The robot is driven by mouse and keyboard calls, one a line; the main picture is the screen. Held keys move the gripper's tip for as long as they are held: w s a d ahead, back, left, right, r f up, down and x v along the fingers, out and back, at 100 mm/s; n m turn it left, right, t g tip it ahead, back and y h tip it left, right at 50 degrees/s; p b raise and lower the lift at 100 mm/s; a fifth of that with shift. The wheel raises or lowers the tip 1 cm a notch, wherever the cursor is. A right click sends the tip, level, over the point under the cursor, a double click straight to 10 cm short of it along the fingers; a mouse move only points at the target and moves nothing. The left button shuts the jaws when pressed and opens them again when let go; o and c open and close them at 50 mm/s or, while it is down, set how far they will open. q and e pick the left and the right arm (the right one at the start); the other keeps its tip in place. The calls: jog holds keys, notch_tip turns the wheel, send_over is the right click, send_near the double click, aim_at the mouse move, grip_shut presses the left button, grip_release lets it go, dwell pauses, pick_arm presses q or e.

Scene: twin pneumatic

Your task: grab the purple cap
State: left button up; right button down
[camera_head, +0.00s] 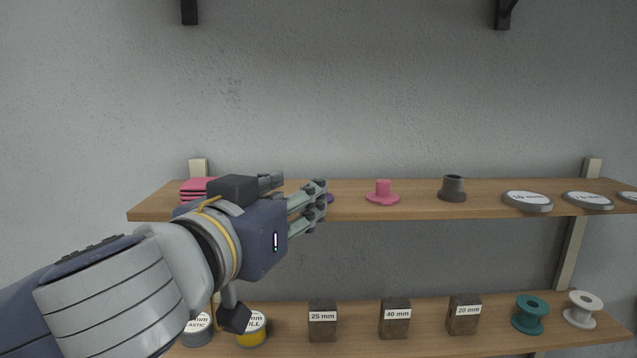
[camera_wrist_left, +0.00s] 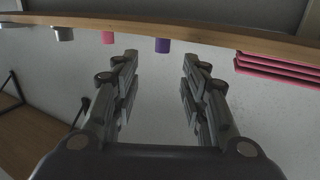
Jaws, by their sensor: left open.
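The purple cap (camera_wrist_left: 162,45) stands on the upper shelf board (camera_wrist_left: 222,33), and the left wrist view shows it upside down, just beyond the gap between my left fingertips. In the head view only a sliver of the purple cap (camera_head: 331,198) shows behind my left gripper (camera_head: 318,206); the fingers hide the rest. My left gripper (camera_wrist_left: 160,62) is open, with nothing between its fingers. It is at about the height of the upper shelf. My right gripper is in neither view.
A pink flanged cap (camera_head: 383,194) and a dark grey one (camera_head: 452,190) stand to the right on the same shelf. Pink stacked sheets (camera_head: 195,189) lie to the left, partly behind my gripper. Labelled blocks (camera_head: 396,318), tins and spools (camera_head: 530,313) stand on the lower shelf.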

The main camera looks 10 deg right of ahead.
pick_arm(q)
jog(key=p+x, duration=0.4)
jog(key=x, duration=0.2)
jog(key=shift+w+a, duration=0.1)
jog(key=shift+w, duration=0.1)
jog(key=shift+w+f, duration=0.1)
jog(key=shift+w, duration=0.1)
jog(key=shift+w+d, duration=0.1)
jog(key=shift+d, duration=0.1)
jog(key=shift+f, duration=0.1)
jog(key=c, duration=0.9)
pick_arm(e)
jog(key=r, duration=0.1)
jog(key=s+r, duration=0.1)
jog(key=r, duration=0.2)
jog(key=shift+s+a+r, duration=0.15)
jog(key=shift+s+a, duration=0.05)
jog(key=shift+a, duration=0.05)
